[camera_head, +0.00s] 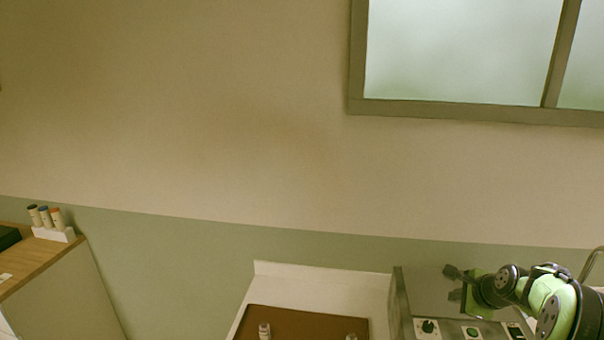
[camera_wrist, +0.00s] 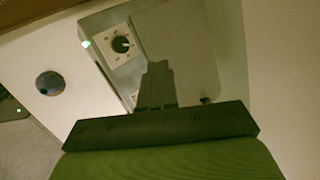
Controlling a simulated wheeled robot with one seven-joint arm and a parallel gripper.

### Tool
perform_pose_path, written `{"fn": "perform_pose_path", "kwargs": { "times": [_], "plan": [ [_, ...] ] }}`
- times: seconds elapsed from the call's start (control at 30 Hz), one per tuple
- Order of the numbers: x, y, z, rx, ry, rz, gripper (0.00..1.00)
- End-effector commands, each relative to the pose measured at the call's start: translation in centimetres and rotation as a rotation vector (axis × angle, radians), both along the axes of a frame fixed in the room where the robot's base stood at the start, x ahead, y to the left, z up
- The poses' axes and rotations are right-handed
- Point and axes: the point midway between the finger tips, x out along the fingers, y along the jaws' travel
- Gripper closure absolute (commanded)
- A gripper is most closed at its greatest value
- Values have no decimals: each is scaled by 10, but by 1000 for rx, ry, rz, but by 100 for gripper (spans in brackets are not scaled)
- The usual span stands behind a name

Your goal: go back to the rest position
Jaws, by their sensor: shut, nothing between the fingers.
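My gripper (camera_wrist: 157,68) points toward a grey metal box in the wrist view, with its two dark fingers together and nothing between them. In the head view my gripper (camera_head: 449,271) is small and dark at the end of my green and black arm, above the metal box at the lower right. No object is held.
The grey metal box (camera_head: 403,305) has a dial (camera_head: 428,326) on its front. A wooden counter (camera_head: 40,262) at far left holds several capped bottles in a white rack (camera_head: 54,235).

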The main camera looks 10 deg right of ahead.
Motion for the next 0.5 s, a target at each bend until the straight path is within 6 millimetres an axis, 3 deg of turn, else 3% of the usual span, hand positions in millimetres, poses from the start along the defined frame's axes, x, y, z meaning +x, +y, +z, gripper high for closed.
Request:
{"fn": "perform_pose_path", "kwargs": {
  "times": [0.03,0.13,0.2,0.27,0.4,0.5],
  "plan": [
    [-1,45,13,-110,33,152,100],
    [-25,117,38,-317,105,434,100],
    [-51,162,51,-455,142,625,100],
    [-79,197,58,-567,167,786,100],
    [-158,259,59,-809,193,1151,100],
    [-215,284,46,-952,187,1387,100]
  ]
}}
